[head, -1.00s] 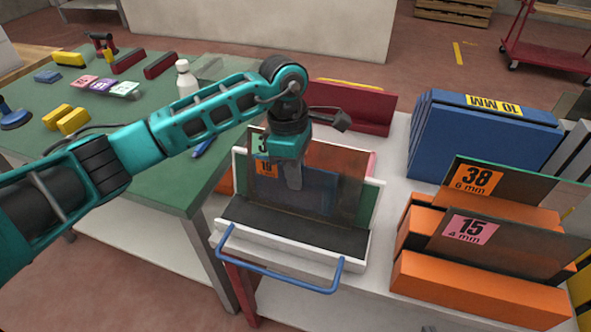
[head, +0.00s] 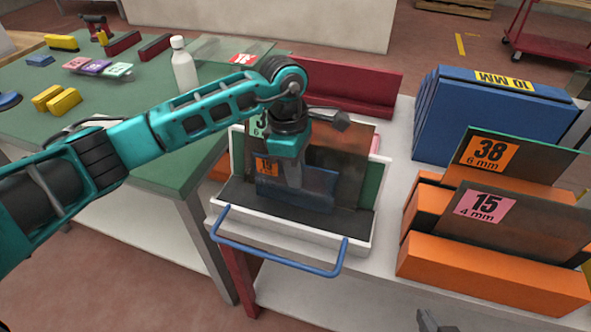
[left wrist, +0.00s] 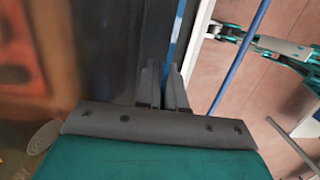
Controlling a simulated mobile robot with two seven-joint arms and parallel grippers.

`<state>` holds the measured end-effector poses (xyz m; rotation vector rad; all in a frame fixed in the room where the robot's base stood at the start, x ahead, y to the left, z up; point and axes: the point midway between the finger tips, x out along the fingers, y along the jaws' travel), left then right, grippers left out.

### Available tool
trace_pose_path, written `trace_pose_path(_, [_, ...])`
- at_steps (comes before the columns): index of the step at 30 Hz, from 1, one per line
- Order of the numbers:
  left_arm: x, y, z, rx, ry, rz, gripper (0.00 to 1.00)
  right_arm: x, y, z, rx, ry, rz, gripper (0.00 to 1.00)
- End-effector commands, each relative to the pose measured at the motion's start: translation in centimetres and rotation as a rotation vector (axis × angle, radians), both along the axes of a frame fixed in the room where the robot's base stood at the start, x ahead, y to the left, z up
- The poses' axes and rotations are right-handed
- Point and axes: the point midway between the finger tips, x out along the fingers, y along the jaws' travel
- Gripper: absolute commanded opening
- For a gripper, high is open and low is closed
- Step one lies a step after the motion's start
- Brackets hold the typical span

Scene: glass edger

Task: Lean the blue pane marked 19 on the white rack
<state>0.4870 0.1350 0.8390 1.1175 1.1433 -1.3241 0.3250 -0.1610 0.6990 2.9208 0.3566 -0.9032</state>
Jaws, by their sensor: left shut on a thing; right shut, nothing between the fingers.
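The blue pane (head: 318,186), with a small orange label partly readable as 1 and another digit, stands in the white rack (head: 290,231), in front of a brown pane (head: 352,165) and a green-edged pane. My left gripper (head: 295,184) is shut on its upper part, from above. Its edge shows between the fingers (left wrist: 172,88) in the left wrist view. The gripper covers part of the pane. I cannot tell whether its bottom edge touches the rack's dark floor. My right gripper (head: 434,321) is shut and empty at the bottom edge of the head view.
Orange blocks (head: 490,275) at right hold panes marked 38 (head: 490,155) and 15 (head: 520,220). A blue stack marked 10 MM (head: 485,120) and a red rack (head: 350,92) stand behind. A blue handle (head: 280,262) juts from the white rack's front. The green table (head: 150,150) is at left.

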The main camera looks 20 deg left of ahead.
Motion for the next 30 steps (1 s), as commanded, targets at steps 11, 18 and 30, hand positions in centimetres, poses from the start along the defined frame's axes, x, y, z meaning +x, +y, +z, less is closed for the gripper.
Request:
trace_pose_path(11, [0.02,-0.01,0.05,-0.001,-0.001,0.0,0.0,0.04,0.0,0.08,-0.001,-0.003,0.001,0.0])
trace_pose_path(18, [0.02,-0.01,-0.23,-0.001,-0.001,0.0,0.0,0.06,0.03,-0.19,0.0,-0.004,0.001,0.0])
trace_pose_path(30, [0.03,-0.01,-0.84,-0.001,-0.001,0.0,0.0,0.11,0.23,-0.72,0.009,-0.004,-0.007,0.0])
